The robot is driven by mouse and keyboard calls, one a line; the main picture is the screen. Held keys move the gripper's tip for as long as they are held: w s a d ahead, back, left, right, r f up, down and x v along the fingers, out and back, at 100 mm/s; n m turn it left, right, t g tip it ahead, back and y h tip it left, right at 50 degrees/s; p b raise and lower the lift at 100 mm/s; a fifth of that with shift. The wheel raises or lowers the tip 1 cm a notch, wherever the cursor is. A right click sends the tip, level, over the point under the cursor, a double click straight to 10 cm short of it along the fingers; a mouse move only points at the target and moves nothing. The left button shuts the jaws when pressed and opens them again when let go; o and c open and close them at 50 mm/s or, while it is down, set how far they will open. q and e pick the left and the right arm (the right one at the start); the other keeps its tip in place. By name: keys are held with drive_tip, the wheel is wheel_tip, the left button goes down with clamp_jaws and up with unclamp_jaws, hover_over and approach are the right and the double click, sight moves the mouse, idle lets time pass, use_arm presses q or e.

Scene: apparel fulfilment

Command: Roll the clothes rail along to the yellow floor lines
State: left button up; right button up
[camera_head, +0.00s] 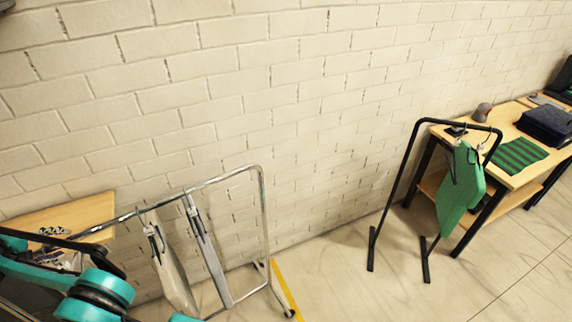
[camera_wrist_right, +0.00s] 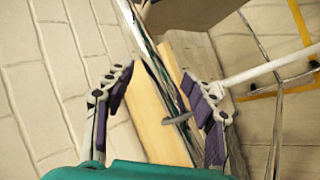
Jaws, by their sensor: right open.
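The clothes rail (camera_head: 264,205) is a chrome frame on castors at the lower left of the head view. A pale garment (camera_head: 173,270) and a grey garment (camera_head: 208,255) hang from its top bar. A yellow floor line (camera_head: 287,288) runs beside its right foot. Yellow lines (camera_wrist_right: 300,25) also show at the upper right of the right wrist view. My right gripper (camera_wrist_right: 162,88) is open, its purple-padded fingers spread. A pale bar (camera_wrist_right: 265,67) meets the right finger's outer side; I cannot tell whether they touch. My left gripper is not seen.
A wooden surface (camera_head: 68,215) stands behind the rail's left end, against the brick wall. A black stand (camera_head: 412,160) with a green garment (camera_head: 460,190) stands at right beside a wooden table (camera_head: 510,130). Open floor (camera_head: 335,270) lies between rail and stand.

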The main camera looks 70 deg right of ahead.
drive_tip(key=p+v, duration=0.2)
drive_tip(key=v, duration=0.2)
drive_tip(key=p+v, duration=0.3)
drive_tip(key=shift+a+r, duration=0.2)
idle(0.4)
